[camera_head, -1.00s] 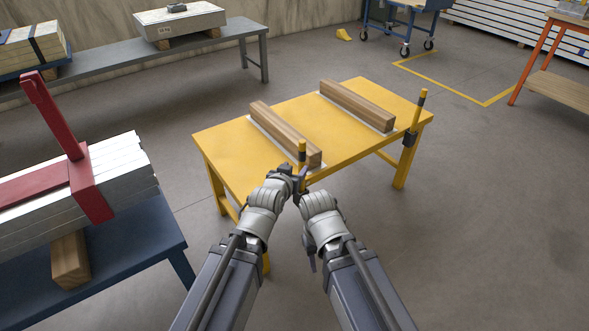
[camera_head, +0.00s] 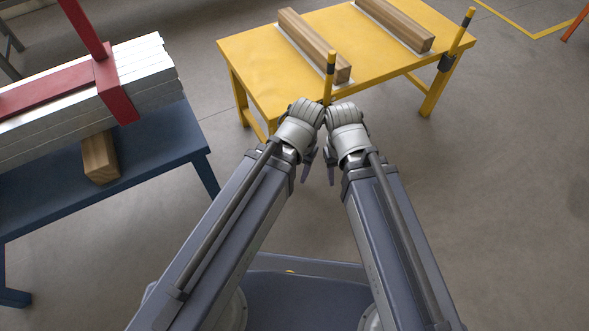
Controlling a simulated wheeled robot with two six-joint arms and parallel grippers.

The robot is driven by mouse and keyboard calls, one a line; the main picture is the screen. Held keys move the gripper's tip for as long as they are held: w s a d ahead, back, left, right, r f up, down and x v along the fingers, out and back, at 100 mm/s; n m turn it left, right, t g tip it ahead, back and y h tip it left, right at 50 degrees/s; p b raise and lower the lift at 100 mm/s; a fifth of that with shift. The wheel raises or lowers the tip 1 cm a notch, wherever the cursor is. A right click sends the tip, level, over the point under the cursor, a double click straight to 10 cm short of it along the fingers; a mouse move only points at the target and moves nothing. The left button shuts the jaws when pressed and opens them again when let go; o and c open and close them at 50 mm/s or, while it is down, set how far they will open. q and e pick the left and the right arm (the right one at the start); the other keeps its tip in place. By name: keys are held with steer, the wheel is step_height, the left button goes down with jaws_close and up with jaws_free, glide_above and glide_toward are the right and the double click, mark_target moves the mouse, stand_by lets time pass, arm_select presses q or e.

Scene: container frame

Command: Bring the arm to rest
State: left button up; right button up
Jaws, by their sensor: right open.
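My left arm comes in from the lower left and my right arm from the lower right, and their grey wrists nearly meet at the centre. My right gripper (camera_head: 330,165) shows as a dark finger pointing down below the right wrist, open and with nothing seen in it. My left gripper (camera_head: 307,164) is mostly hidden by its wrist; a dark finger shows below it, and its opening cannot be told. Both wrists appear in front of the near edge of the yellow table (camera_head: 265,70); their distance from it is unclear.
Two wooden beams (camera_head: 315,44) (camera_head: 395,22) lie on the yellow table. Yellow-and-black posts (camera_head: 330,75) (camera_head: 461,35) stand at its edge. A blue table (camera_head: 165,150) at left carries stacked white panels (camera_head: 150,78) under a red clamp (camera_head: 112,85). The floor at right is clear.

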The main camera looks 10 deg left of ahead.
step_height(320, 180, up, 35)
steer(key=p, duration=3.5)
steer(key=shift+r, duration=0.15)
